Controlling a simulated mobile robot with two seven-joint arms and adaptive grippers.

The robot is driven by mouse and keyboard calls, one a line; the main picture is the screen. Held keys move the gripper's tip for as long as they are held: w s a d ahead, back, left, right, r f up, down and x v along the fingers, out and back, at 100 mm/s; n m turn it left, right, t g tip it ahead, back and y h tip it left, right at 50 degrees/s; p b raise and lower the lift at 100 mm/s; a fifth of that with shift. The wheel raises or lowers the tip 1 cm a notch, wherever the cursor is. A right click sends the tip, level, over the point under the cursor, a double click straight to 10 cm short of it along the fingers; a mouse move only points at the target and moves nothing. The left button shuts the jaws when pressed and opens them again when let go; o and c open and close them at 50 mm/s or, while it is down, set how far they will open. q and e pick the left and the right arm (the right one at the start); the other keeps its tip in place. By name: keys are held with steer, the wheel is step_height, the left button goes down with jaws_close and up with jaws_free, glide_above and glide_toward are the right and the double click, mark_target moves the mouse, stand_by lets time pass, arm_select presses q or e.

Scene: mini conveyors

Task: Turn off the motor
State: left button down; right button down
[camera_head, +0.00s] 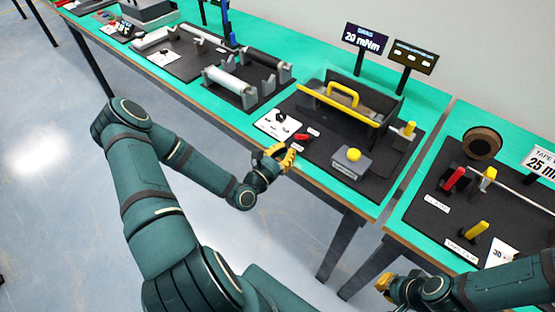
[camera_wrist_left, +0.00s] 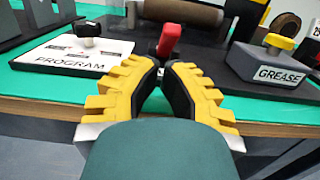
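A small red lever (camera_head: 302,137) sits at the front of the dark station mat. It also shows in the left wrist view (camera_wrist_left: 168,38), just beyond the fingertips. My left gripper (camera_head: 284,156) is at the table's front edge, just short of the lever and apart from it. In the left wrist view its yellow fingers (camera_wrist_left: 162,68) come nearly together at the tips, with nothing held. No motor label is readable. My right gripper (camera_head: 385,284) is low near the right table's front edge; its finger gap is unclear.
A white PROGRAM panel (camera_wrist_left: 72,57) with a black knob lies left of the lever. A grey GREASE box (camera_head: 349,165) with a yellow button stands to the right. Behind is a guard with a yellow handle (camera_head: 343,94). A sign reading 20 mNm (camera_head: 366,39) stands at the back.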

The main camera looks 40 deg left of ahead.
mark_target(302, 137)
arm_select(q)
steer(key=shift+w+d+r, duration=0.1)
steer(key=shift+w+r, duration=0.05)
steer(key=shift+w, duration=1.25)
arm_select(e)
steer(key=shift+f, duration=0.1)
